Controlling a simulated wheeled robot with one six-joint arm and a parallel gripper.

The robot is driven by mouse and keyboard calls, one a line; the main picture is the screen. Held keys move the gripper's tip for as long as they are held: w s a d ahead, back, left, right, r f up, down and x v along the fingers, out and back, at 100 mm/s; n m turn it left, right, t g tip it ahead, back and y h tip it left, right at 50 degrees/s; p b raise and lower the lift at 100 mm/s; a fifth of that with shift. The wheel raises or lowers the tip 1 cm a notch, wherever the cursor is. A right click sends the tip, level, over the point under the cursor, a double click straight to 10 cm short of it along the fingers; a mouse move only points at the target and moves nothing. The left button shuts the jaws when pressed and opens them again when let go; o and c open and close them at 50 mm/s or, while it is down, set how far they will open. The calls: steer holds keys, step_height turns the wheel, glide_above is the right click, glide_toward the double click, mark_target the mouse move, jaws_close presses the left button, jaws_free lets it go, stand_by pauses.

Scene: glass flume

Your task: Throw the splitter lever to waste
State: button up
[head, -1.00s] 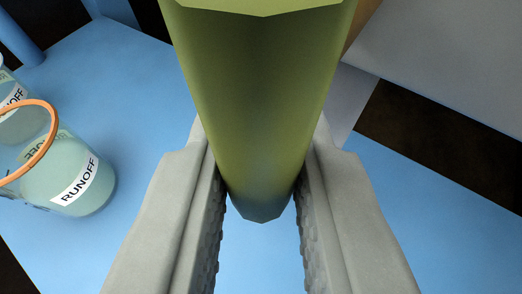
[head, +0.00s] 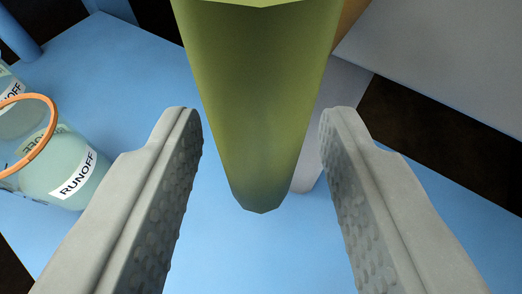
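A thick olive-green tapering bar (head: 258,110), which looks like the splitter lever, comes down from the top middle of the head view. Its blunt lower end lies between the fingers of my gripper (head: 261,125). My gripper is open, with a clear gap between the bar and each finger. No waste marking is in view.
Glass beakers labelled RUNOFF (head: 68,170) stand at the left on a blue surface (head: 110,75); an orange ring (head: 48,130) shows at one rim. A grey slab (head: 440,60) is at upper right. A pale grey piece (head: 318,165) shows behind the bar.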

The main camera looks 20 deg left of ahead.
steer(key=v, duration=1.7)
steer(key=s+a+r+m+t+h, duration=0.1)
steer(key=s+r+t+h, duration=0.1)
steer(key=s+r, duration=1)
steer(key=s+a+r+m+t+h, duration=0.1)
steer(key=s+a+r+h, duration=0.1)
steer(key=s+r, duration=0.95)
steer(key=s+a+r, duration=0.1)
steer(key=s+r, duration=0.1)
steer(key=s, duration=1.3)
steer(key=s+a+r+m+t, duration=0.1)
steer(key=s+a+r, duration=0.1)
steer(key=s, duration=1.3)
steer(key=shift+s, duration=0.25)
steer(key=shift+a, duration=0.1)
